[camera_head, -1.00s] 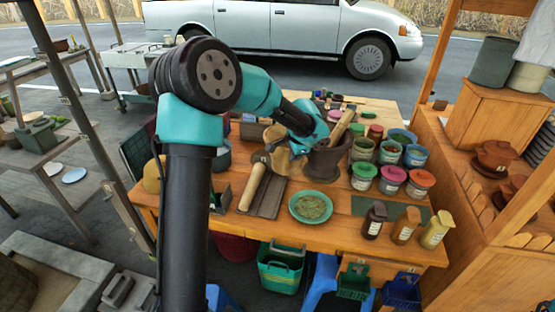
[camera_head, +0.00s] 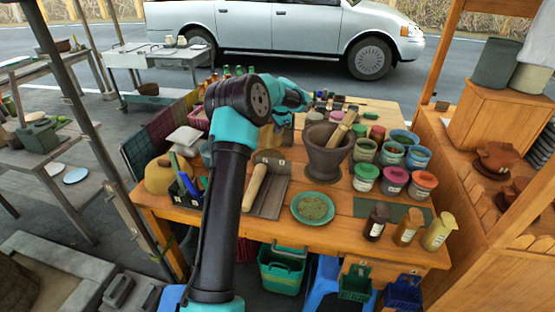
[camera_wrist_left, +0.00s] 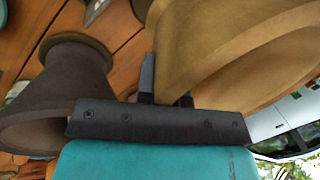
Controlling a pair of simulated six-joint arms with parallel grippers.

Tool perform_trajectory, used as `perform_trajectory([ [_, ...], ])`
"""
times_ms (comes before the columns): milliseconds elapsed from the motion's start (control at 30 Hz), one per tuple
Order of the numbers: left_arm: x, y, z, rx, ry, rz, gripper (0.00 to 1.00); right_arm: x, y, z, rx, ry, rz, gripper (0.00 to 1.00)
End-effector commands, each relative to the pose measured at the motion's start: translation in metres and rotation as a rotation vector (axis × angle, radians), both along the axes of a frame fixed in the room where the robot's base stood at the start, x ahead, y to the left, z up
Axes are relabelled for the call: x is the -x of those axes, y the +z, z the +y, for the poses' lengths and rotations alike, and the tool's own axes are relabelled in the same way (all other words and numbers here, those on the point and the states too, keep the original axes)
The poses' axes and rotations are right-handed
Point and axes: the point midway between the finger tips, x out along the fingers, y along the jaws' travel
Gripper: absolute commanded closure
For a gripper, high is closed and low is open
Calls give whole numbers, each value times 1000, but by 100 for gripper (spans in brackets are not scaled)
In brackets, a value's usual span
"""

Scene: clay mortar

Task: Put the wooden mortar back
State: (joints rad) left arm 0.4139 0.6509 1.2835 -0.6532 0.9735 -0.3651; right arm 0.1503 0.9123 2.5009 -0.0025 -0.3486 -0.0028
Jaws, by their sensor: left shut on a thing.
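The wooden mortar (camera_wrist_left: 250,45) fills the upper right of the left wrist view, a tan, curved body seen very close. My left gripper (camera_wrist_left: 167,82) is shut on its wall, with the dark finger tips against the wood. In the head view my left arm's wrist hides the gripper and most of what it holds; a tan wooden surface (camera_head: 271,137) shows just below the wrist, and I cannot tell if it is the same mortar. My right gripper is not in view.
A dark clay mortar (camera_head: 325,150) with a wooden pestle (camera_head: 342,129) stands right of my wrist; it also shows in the left wrist view (camera_wrist_left: 62,85). A green plate (camera_head: 313,209), a wooden roller (camera_head: 254,187) and several lidded jars (camera_head: 394,181) crowd the wooden table (camera_head: 340,232).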

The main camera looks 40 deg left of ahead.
Motion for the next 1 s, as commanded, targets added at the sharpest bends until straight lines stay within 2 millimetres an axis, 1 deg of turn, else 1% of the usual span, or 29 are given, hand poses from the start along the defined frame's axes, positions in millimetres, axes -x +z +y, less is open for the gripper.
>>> perform_trajectory([
  [33,1,2,7,-2,10,-3,100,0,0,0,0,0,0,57],
  [100,2,2,11,-1,15,-4,100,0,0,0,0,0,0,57],
  [500,2,0,13,-1,16,-3,100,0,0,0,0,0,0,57],
  [633,3,-11,13,-2,15,-2,100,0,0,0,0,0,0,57],
  [800,3,-34,13,-1,16,0,100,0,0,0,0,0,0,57],
  [900,3,-44,13,-1,15,-1,100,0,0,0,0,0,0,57],
  [1000,3,-48,13,-1,15,-3,100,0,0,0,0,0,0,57],
])
